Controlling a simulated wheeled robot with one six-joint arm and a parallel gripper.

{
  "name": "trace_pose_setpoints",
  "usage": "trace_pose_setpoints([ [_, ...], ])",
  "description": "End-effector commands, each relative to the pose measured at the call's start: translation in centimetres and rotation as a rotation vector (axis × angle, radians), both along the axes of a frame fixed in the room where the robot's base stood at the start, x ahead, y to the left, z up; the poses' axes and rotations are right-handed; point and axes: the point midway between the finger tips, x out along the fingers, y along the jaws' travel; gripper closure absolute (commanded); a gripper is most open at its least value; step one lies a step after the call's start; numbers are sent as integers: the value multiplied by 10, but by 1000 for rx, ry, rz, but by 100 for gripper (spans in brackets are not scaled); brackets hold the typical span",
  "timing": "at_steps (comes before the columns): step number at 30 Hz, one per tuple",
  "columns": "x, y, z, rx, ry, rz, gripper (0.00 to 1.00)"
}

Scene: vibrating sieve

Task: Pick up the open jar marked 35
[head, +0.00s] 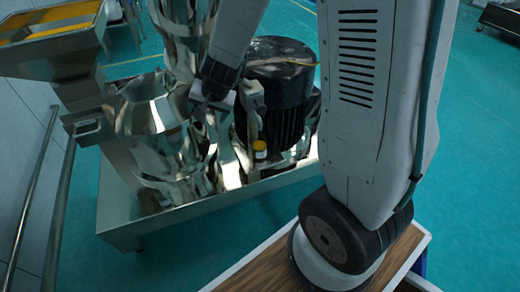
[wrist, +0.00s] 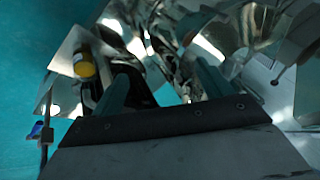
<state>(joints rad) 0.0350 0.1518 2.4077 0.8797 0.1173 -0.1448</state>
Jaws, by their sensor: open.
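I cannot make out a jar marked 35 in either view, and no number is readable. A small piece with a yellow round top (head: 260,148) shows by the black motor in the head view. A similar yellow-topped piece (wrist: 84,66) is at the upper left of the wrist view, outside my left finger; I cannot tell whether it is a jar or a machine part. My gripper (head: 226,108) is over the shiny machine. In the wrist view my gripper (wrist: 163,82) is open, with its fingers apart and nothing seen between them.
The shiny metal sieve machine (head: 145,105) and black motor (head: 283,80) crowd my gripper. They stand in a metal tray-like base (head: 190,211). A wood-topped surface (head: 258,274) is at the front. Railings run along the left.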

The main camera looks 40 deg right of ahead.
Motion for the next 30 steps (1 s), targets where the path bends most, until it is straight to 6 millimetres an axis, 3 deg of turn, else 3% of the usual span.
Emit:
trace_pose_setpoints([
  [1, 7, -14, -30, -25, 21, -81, 22],
  [6, 7, -68, -110, -164, 77, -345, 22],
  [9, -7, -95, -147, -256, 121, -464, 22],
  [12, -22, -114, -172, -335, 160, -548, 22],
  [19, -39, -135, -197, -417, 200, -624, 22],
  [30, -25, -157, -235, -418, 199, -623, 22],
])
